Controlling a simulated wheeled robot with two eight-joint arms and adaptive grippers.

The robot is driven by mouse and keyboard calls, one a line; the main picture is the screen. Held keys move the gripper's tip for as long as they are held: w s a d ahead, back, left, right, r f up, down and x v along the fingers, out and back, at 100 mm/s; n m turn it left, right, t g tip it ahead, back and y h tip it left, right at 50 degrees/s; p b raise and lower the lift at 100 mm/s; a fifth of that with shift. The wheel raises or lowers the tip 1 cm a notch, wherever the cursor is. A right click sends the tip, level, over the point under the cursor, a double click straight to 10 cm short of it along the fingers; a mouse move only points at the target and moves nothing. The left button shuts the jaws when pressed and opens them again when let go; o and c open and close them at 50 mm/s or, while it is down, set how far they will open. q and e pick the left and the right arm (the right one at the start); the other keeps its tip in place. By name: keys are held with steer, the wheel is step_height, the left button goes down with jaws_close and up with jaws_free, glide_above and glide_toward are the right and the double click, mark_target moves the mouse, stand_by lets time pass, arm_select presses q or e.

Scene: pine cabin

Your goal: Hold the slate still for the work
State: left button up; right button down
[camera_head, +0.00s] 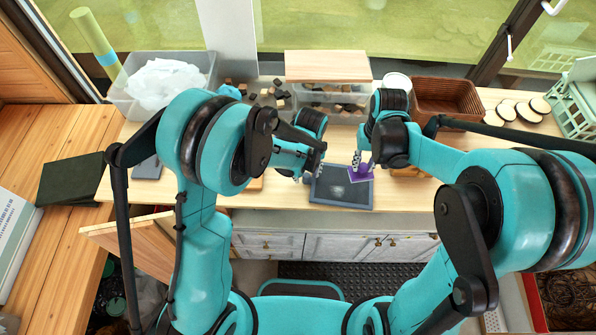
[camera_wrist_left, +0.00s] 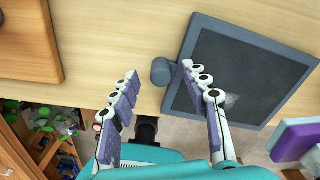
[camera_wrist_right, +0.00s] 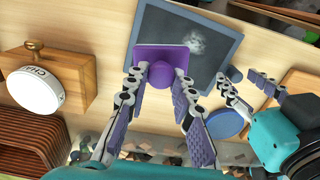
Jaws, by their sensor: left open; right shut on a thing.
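The slate (camera_head: 340,194), a dark board in a grey frame, lies on the wooden counter. It also shows in the left wrist view (camera_wrist_left: 240,75), with a grey round knob (camera_wrist_left: 162,71) on its left edge. A pale chalk smudge (camera_wrist_right: 204,43) marks its surface. My left gripper (camera_head: 311,173) is open at the slate's left side; its fingertips are apart with the knob between or just beyond them. My right gripper (camera_head: 364,163) is shut on the purple eraser's round handle (camera_wrist_right: 168,72). The eraser (camera_head: 359,175) is over the slate's upper right; contact is unclear.
Behind stand a clear bin with white bags (camera_head: 165,85), scattered dark blocks (camera_head: 265,95), a wooden-topped box (camera_head: 327,67) and a brown basket (camera_head: 446,97). A blue disc (camera_wrist_right: 226,124) lies near the slate. The counter's front edge is close below the slate.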

arm_select(q)
jaws_close()
stand_by(0.4)
stand_by(0.4)
